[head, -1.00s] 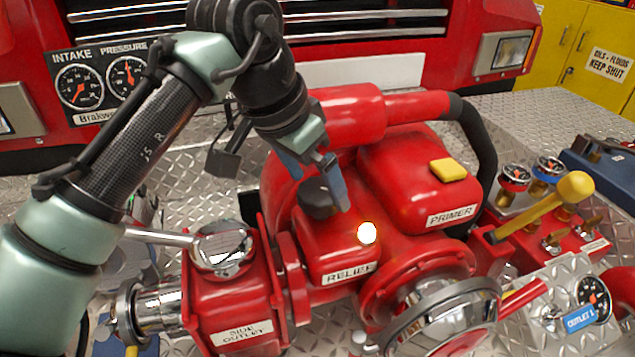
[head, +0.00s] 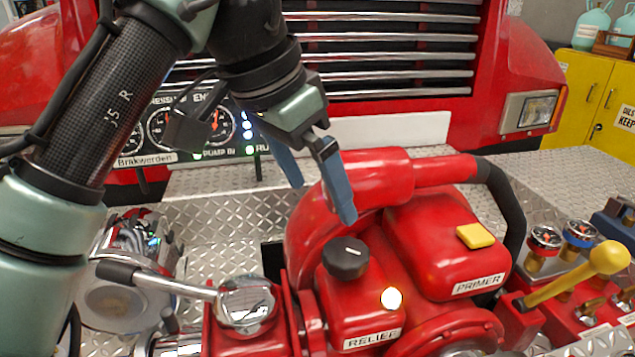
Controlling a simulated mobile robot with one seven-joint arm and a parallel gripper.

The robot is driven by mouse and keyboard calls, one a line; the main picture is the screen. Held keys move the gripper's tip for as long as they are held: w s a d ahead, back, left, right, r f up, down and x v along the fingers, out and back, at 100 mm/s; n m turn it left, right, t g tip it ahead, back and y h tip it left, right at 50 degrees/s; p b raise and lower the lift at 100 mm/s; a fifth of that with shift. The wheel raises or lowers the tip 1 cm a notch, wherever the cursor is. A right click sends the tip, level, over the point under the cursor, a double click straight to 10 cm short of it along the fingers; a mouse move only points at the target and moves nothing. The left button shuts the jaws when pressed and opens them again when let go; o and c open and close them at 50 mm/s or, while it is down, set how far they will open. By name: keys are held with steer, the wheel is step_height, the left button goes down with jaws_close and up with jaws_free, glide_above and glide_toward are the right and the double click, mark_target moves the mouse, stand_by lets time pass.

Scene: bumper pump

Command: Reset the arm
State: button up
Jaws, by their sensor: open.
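My gripper (head: 318,202) has blue fingertips that stand apart with nothing between them. It hangs above and behind the red relief housing (head: 362,312) of the pump. Below the fingers, the black knob (head: 346,258) with a white mark sits on top of that housing and shows fully, apart from the fingertips in the picture. A lit white-yellow lamp (head: 391,299) glows beside the knob, above the RELIEF label.
The yellow button (head: 475,236) is on the red primer housing (head: 450,255). A yellow-knobbed lever (head: 580,272) and gauges (head: 545,238) stand at the right. A silver-handled valve (head: 245,303) is at lower left. The gauge panel (head: 190,130) is behind my arm.

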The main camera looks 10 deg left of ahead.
steer(key=w+d+r+t+h+p, duration=0.2)
steer(key=d+r+t+h+p, duration=0.1)
steer(key=d+r+t, duration=0.45)
steer(key=w+d+r+t+h+p, duration=0.3)
steer(key=d+r+t, duration=0.1)
steer(key=d+r, duration=0.5)
steer(key=s+a+r+n+t+y+p, duration=0.4)
steer(key=s+a+r+n+t+y, duration=0.5)
steer(key=s+a+r+t, duration=0.3)
steer(key=s+r+t, duration=0.1)
steer(key=s+r, duration=0.2)
steer(key=s, duration=0.1)
steer(key=shift+a, duration=0.3)
